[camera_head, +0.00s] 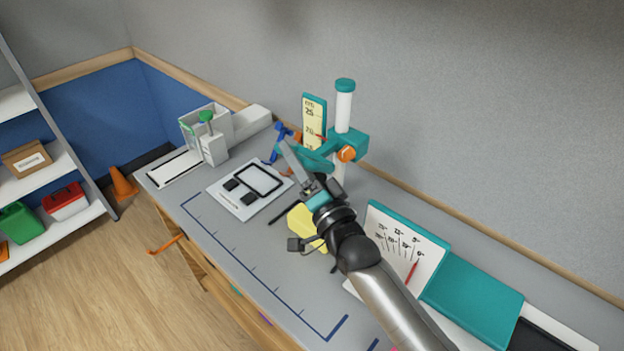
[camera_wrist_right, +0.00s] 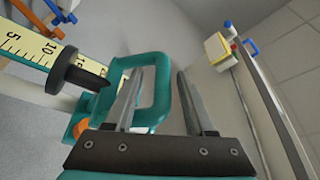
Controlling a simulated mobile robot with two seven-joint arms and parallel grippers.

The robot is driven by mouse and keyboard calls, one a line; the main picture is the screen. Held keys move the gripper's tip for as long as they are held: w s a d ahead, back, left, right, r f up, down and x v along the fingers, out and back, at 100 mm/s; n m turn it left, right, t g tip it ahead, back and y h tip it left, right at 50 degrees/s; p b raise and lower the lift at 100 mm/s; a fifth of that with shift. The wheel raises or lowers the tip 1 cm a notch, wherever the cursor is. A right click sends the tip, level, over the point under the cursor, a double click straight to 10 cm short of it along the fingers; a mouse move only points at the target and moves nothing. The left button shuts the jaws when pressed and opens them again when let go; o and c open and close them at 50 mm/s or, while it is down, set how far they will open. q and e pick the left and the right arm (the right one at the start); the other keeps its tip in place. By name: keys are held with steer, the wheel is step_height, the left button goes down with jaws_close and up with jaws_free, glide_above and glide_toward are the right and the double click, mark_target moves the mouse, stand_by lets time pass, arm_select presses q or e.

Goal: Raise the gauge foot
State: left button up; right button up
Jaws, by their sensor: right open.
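The gauge stand has a white column (camera_head: 344,108) with a teal cap, a teal carriage (camera_head: 352,141) with an orange knob (camera_head: 347,154), and a yellow scale (camera_head: 313,122). A teal loop handle (camera_wrist_right: 160,97) shows in the right wrist view, beside a black pointed piece (camera_wrist_right: 78,74) over the scale (camera_wrist_right: 30,52). I cannot tell which part is the foot. My right gripper (camera_head: 288,152) is open, near the handle's side of the stand. In the wrist view its fingers (camera_wrist_right: 160,75) overlap the handle; contact is unclear. My left gripper is out of view.
A white panel with a black frame (camera_head: 258,180) lies left of the gripper. Grey boxes with a green knob (camera_head: 206,116) stand behind it. A yellow block (camera_head: 306,228) is partly behind my arm. A teal-edged dial board (camera_head: 405,245) stands at right.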

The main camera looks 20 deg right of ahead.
steer(key=b+v, duration=0.2)
steer(key=v, duration=1.3)
steer(key=shift+w, duration=0.1)
